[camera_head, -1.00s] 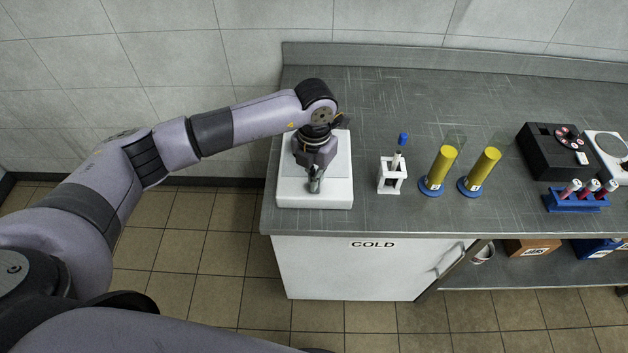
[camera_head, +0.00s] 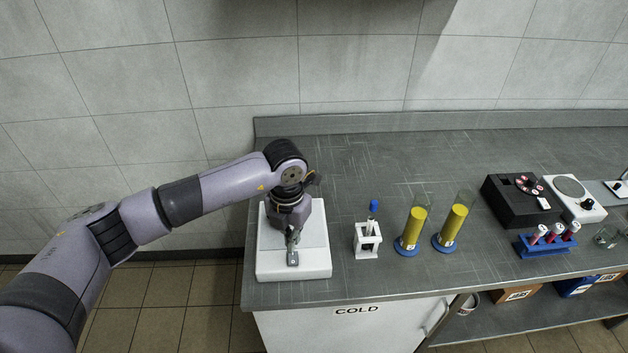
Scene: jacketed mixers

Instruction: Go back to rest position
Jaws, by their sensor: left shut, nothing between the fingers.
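My left gripper (camera_head: 292,249) is shut and empty. It points down over the white flat-topped device (camera_head: 266,262) at the left end of the grey counter. Whether the fingertips touch the device cannot be told. My left arm reaches in from the left edge of the view. My right gripper is not in view.
On the counter (camera_head: 340,167) stand a white holder (camera_head: 367,246) with a blue-capped tube, two yellow-filled cylinders (camera_head: 413,230) (camera_head: 450,227) on blue bases, a black centrifuge-like box (camera_head: 507,205), a blue tube rack (camera_head: 546,248) and a white plate device (camera_head: 583,209). The back of the counter is clear.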

